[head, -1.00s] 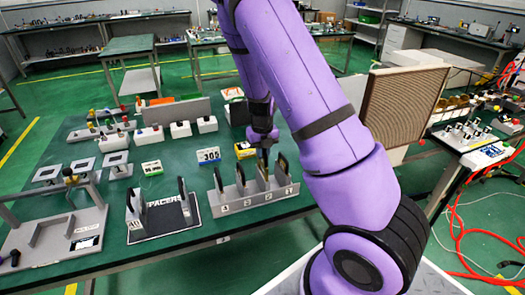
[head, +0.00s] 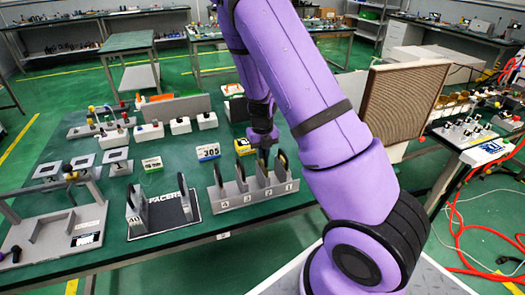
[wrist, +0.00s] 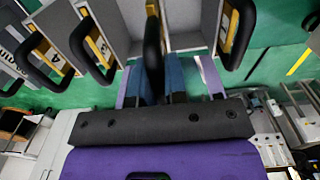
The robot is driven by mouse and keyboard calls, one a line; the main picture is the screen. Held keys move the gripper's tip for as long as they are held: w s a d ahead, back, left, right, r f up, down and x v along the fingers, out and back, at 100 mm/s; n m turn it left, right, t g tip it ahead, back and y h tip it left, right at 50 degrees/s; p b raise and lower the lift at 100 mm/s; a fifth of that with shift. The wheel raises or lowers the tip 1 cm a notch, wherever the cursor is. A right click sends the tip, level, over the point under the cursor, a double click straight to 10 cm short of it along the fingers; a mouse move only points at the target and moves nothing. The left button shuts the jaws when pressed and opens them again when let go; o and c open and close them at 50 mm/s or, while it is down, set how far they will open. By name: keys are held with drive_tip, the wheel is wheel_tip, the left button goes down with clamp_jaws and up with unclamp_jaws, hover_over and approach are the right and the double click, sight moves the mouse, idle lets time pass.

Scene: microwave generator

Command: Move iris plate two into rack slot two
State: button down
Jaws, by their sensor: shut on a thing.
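The grey rack (head: 236,206) stands near the table's front edge, its slots numbered on the front. Dark, thin plates stand upright at its slots, including one at the left end (head: 218,172) and one at the right end (head: 281,163). My gripper (head: 263,143) is over slot two, pointing down. It is shut on iris plate two (wrist: 153,45), whose black curved edge shows between the fingers in the wrist view. The plate is upright, in line with slot two. Its lower edge is hidden, so I cannot tell whether it is fully seated. Neighbouring plates stand close on both sides.
A dark spacer stand (head: 160,215) is left of the rack. A white 305 card (head: 208,151) and a yellow card (head: 243,147) stand behind the rack. A brown panel (head: 403,105) is at the right. Bare green table lies between the cards and the rack.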

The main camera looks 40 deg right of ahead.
drive_tip(key=shift+f, duration=1.85)
idle(0.4)
drive_tip(key=c, duration=1.1)
unclamp_jaws()
drive_tip(key=shift+r, duration=0.1)
wheel_tip(320, 180, up, 11)
drive_tip(key=shift+f, duration=0.2)
